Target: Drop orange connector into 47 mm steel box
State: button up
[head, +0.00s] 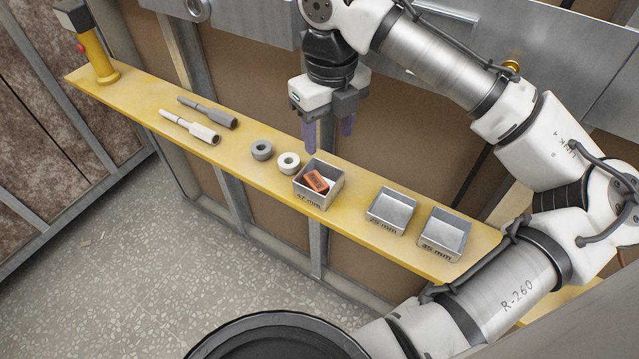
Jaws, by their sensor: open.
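The orange connector (316,181) lies tilted inside the steel box marked 47 mm (317,202), the leftmost of the three boxes on the yellow shelf. My gripper (329,139) is open and empty. It points down, above and slightly behind that box in the picture, apart from the connector. The lower part of the connector is hidden by the box's front wall.
Two more steel boxes, one middle (392,210) and one marked 35 mm (442,234), stand to the right on the shelf (265,187). A grey ring (262,150), a white ring (288,162), two rod-like tools (190,127) and a yellow post (97,58) are to the left.

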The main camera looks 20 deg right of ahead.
notch_tip(320, 180, up, 6)
jog(key=shift+f, duration=0.1)
jog(key=shift+a+f, duration=0.1)
dwell(0.4)
